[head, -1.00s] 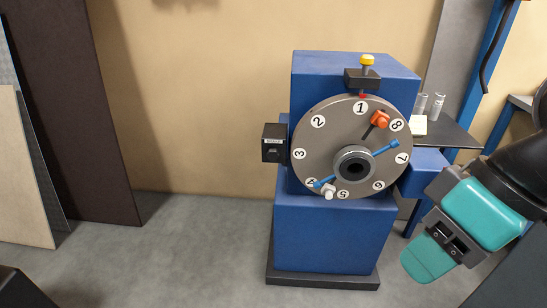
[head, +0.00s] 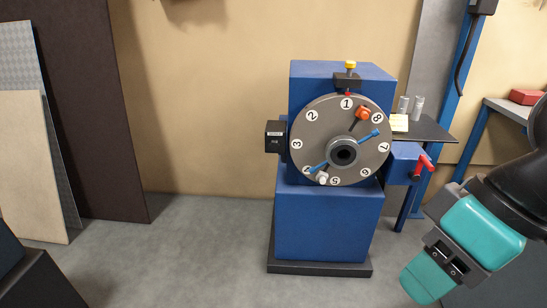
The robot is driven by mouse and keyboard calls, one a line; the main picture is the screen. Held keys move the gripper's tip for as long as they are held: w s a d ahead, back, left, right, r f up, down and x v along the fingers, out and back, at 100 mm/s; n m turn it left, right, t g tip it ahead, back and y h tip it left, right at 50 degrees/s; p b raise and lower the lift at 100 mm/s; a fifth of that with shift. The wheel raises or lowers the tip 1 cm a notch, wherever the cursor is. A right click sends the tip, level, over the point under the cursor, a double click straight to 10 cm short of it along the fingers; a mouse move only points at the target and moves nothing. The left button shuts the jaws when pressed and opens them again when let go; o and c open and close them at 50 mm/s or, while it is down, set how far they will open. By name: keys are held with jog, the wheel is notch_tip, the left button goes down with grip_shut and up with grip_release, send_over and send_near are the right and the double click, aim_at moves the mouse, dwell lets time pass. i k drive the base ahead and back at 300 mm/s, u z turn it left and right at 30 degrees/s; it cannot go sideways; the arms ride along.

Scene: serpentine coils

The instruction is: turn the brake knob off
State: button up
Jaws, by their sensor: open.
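A small black box (head: 275,137) with a pale label sits on the left side of the blue machine (head: 325,225), beside the numbered grey dial (head: 312,135). It looks like the brake control; its label and the knob's setting are too small to read. My gripper (head: 428,278), teal and dark, is at the lower right, in front of and to the right of the machine. It is open, holds nothing visible, and is well apart from the black box.
The dial carries blue, orange and white fittings around a dark hub (head: 343,154). A red lever (head: 423,166) juts from the blue block at the machine's right. A dark shelf (head: 435,130) holds clear cylinders. Grey floor (head: 205,240) left of the machine is clear.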

aim_at(275, 145)
jog(key=u, duration=0.1)
jog(key=i, duration=1.15)
jog(key=z, duration=0.55)
